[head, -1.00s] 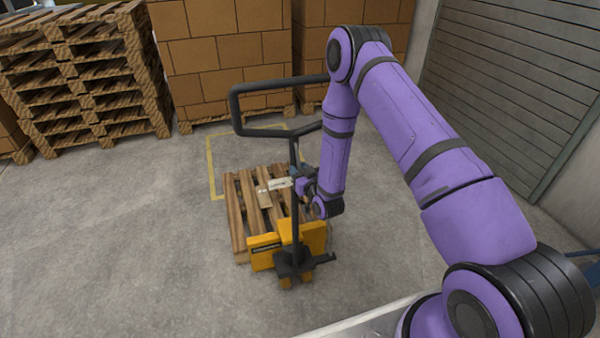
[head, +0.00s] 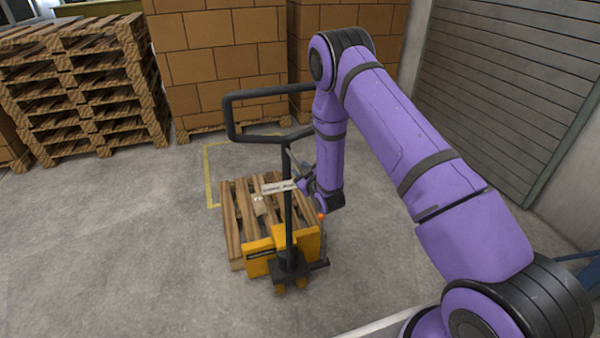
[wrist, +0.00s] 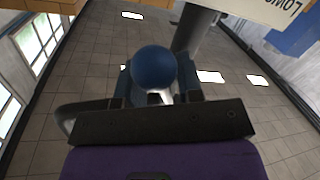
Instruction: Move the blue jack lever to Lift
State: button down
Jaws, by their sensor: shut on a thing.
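The blue jack lever shows in the wrist view as a round blue knob (wrist: 154,70) between the fingers of my gripper (wrist: 153,90), which is shut on it. In the head view my gripper (head: 306,184) is just right of the black upright post (head: 288,215) of the yellow pallet jack (head: 262,254). The lever is too small to make out there. A pale plate (head: 278,187) sits by the post; in the wrist view a pale label (wrist: 262,8) with partly cut-off lettering shows at the top right.
The jack's black loop handle (head: 228,118) rises left of my arm. A wooden pallet (head: 232,222) lies at the jack. Stacked pallets (head: 80,100) and cartons (head: 215,60) stand behind, a shutter (head: 510,80) at right. The floor at left is clear.

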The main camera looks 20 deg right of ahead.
jog(key=shift+d, duration=0.1)
jog(key=c, duration=0.8)
grip_release()
jog(key=shift+s, duration=0.1)
jog(key=s, duration=0.3)
jog(key=s+d, duration=0.1)
jog(key=s, duration=0.3)
jog(key=s+r, duration=0.1)
jog(key=s, duration=0.2)
jog(key=shift+s+d, duration=0.25)
jog(key=shift+d, duration=0.15)
